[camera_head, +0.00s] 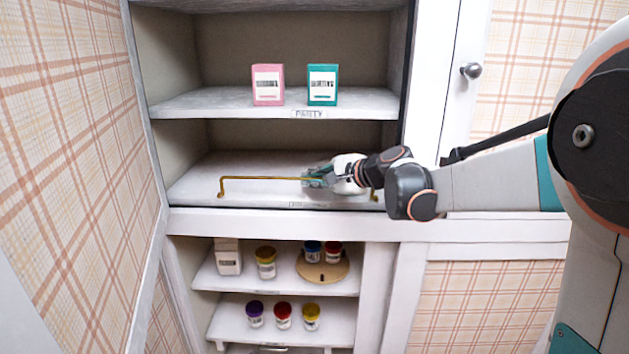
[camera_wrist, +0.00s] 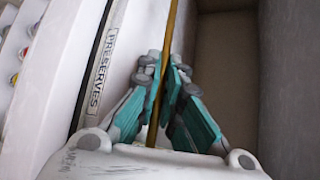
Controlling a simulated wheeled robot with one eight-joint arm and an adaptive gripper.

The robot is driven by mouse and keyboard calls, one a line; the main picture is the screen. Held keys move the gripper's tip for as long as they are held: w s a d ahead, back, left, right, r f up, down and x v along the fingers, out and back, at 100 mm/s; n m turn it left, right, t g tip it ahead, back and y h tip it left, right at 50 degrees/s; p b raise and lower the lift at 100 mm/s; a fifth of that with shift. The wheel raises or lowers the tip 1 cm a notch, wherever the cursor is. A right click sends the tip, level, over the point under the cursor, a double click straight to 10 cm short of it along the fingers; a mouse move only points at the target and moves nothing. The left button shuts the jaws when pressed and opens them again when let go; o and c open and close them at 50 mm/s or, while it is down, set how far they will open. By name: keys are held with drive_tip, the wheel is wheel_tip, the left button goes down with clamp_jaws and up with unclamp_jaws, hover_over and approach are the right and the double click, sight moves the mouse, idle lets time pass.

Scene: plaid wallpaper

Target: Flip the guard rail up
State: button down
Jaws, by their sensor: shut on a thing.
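The guard rail is a thin brass bar (camera_head: 255,178) with bent ends, standing raised along the front of the middle shelf (camera_head: 200,190). My gripper (camera_head: 318,178) is at the right half of the rail, its fingers shut on the bar. In the wrist view the brass rail (camera_wrist: 166,60) runs between the teal fingers (camera_wrist: 165,85) of my gripper. The rail's right end post (camera_head: 374,194) shows just below my wrist. Part of the bar's right half is hidden behind my gripper and wrist.
A pink box (camera_head: 268,85) and a teal box (camera_head: 322,85) stand on the shelf above. Lower shelves hold several jars, a white box (camera_head: 228,257) and a round wooden board (camera_head: 322,272). A "PRESERVES" label (camera_wrist: 101,68) is on the shelf's front edge. A plaid wall (camera_head: 75,150) closes the left side.

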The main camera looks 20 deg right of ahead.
drive_tip(key=shift+w, duration=0.1)
idle(0.4)
drive_tip(key=c, duration=1.8)
unclamp_jaws()
drive_tip(key=shift+o, duration=0.2)
drive_tip(key=v, duration=1.2)
drive_tip(key=shift+r, duration=0.1)
